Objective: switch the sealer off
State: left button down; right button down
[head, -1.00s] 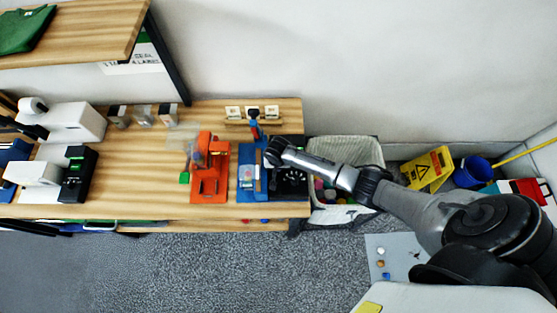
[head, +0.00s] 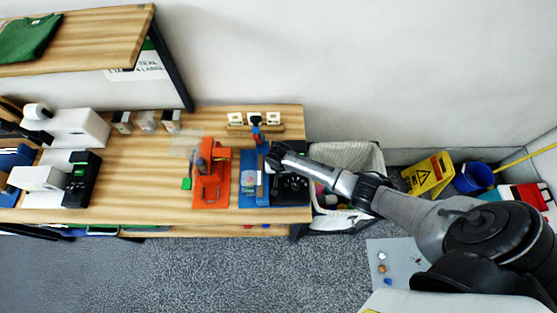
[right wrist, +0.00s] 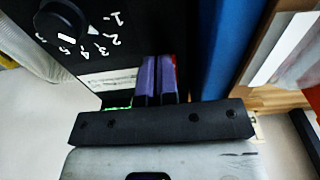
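The sealer has a blue body (head: 249,180) and a black control panel (head: 292,190) at the right end of the bench. In the right wrist view, the panel (right wrist: 88,68) carries a black dial (right wrist: 60,25) with white numbers, and the blue body (right wrist: 222,45) lies to the right. My right gripper (head: 275,160) is over the panel. In the right wrist view its purple fingertips (right wrist: 156,80) are together with only a thin gap, nothing seen between them. A red part (right wrist: 174,68) shows partly hidden beside the right fingertip. A green glow shows left of the fingers. Contact cannot be told. My left gripper is not seen.
An orange press (head: 211,180) stands left of the sealer. A bin (head: 350,157) stands right of the bench, with a yellow floor sign (head: 430,175) and blue bucket (head: 474,177) beyond. Several small containers (head: 146,120) line the bench's back.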

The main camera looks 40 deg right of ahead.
jog(key=r+p, duration=0.4)
jog(key=shift+s+r, duration=0.15)
jog(key=shift+s, duration=0.05)
jog(key=shift+a+r, duration=0.15)
jog(key=shift+r, duration=0.2)
notch_tip(320, 180, up, 9)
jog(key=shift+s+a, duration=0.2)
jog(key=shift+s, duration=0.05)
jog(key=s+a+r+n+t+y, duration=0.1)
jog(key=s+a+n, duration=0.25)
jog(key=s, duration=0.25)
jog(key=s+a+r+n, duration=0.1)
jog(key=s+a+n, duration=0.1)
jog(key=s+a, duration=0.3)
jog(key=s+r+n+t, duration=0.1)
jog(key=s+r+n, duration=0.1)
jog(key=s+r, duration=0.2)
jog(key=s+d+r+n+t, duration=0.1)
jog(key=s+r+n, duration=0.1)
jog(key=s+r, duration=0.3)
jog(key=s, duration=0.4)
jog(key=shift+s+n, duration=0.35)
jog(key=shift+s, duration=0.05)
